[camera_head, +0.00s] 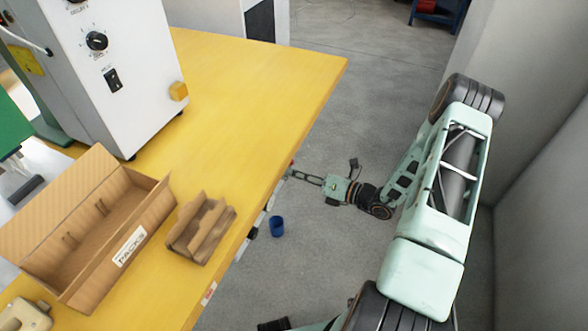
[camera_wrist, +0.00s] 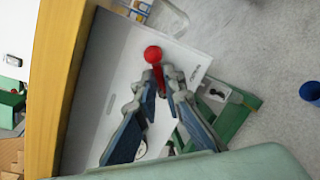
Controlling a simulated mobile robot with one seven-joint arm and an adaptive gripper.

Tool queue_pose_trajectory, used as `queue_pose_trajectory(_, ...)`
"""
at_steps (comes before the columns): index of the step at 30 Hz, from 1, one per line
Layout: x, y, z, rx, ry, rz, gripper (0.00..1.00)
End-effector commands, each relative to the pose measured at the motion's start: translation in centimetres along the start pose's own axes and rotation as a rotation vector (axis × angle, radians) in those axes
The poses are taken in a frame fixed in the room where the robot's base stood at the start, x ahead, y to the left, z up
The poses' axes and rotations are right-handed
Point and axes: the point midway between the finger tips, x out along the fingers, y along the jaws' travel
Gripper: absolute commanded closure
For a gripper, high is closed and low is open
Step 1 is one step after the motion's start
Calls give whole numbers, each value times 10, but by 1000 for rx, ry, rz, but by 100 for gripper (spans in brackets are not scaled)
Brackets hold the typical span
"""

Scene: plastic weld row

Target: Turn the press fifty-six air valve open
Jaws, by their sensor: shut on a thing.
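A red lever with a round knob (camera_wrist: 153,54), the likely air valve handle, shows in the wrist view in front of a white panel (camera_wrist: 112,62) below the table edge. My gripper (camera_wrist: 160,80) is shut on the lever just below the knob, with a fingertip on each side. The valve body and the lever's lower end are hidden behind my fingers. In the head view my gripper (camera_head: 297,175) reaches in from the right to the side of the yellow table, and the handle is too small to make out there.
The yellow table (camera_head: 262,85) carries a white machine (camera_head: 105,65), an open cardboard box (camera_head: 110,272) and a small brown cardboard holder (camera_head: 201,229). A blue cup (camera_head: 277,226) stands on the grey floor. A green frame (camera_wrist: 233,118) is close to my fingers. Walls stand at the right.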

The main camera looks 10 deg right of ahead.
Motion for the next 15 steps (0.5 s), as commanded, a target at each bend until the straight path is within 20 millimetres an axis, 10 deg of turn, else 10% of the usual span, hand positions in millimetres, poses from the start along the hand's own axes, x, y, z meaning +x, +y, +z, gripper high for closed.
queue_pose_trajectory(15, 1, -10, 0, 454, 91, -1, 100)
